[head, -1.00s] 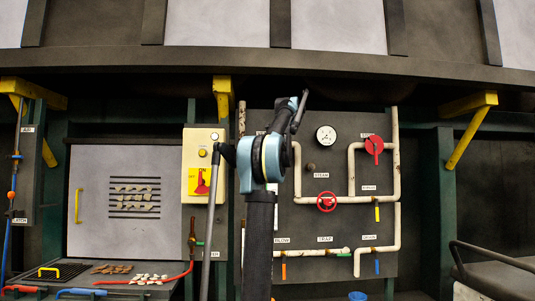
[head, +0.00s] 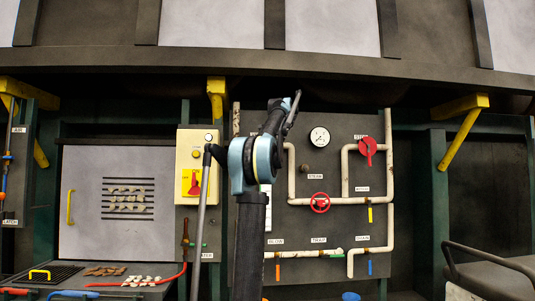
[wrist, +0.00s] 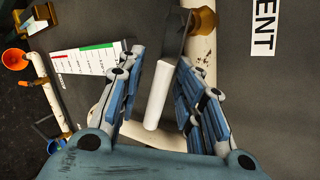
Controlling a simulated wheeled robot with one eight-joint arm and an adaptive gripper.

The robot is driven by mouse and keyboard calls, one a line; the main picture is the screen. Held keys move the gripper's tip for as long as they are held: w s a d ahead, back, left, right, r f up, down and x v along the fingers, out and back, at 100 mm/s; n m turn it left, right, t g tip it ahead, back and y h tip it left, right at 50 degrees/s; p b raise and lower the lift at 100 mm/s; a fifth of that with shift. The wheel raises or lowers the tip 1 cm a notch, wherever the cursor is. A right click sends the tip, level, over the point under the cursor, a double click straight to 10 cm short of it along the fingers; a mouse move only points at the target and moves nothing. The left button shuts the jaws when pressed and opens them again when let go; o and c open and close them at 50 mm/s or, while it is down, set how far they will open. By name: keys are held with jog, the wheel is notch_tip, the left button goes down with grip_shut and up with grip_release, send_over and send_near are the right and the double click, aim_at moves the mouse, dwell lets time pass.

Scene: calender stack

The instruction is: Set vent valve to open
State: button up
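The vent valve shows in the wrist view as a dark lever (wrist: 174,34) with a white grip (wrist: 158,95), joined to a brass-coloured body (wrist: 203,20) on a white pipe. A label reading "ENT" (wrist: 263,28), its first letter cut off, is to the right. My gripper (wrist: 159,62) is open, its blue-grey fingers on either side of the white grip. Gaps show on both sides; I cannot tell of any contact. In the head view my gripper (head: 291,112) is mostly edge-on in front of the panel, and my arm hides the vent valve.
The panel (head: 330,228) carries a gauge (head: 319,137), a red handwheel (head: 320,202), a red round valve handle (head: 367,148) and white pipes. A yellow switch box (head: 193,184) is left of my arm. A white scale card with green and red marks (wrist: 88,61) lies left of the fingers.

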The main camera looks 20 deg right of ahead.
jog(key=v, duration=0.7)
jog(key=shift+s+r, duration=0.2)
jog(key=shift+s, duration=0.05)
jog(key=shift+a, duration=0.1)
jog(key=shift+c, duration=0.3)
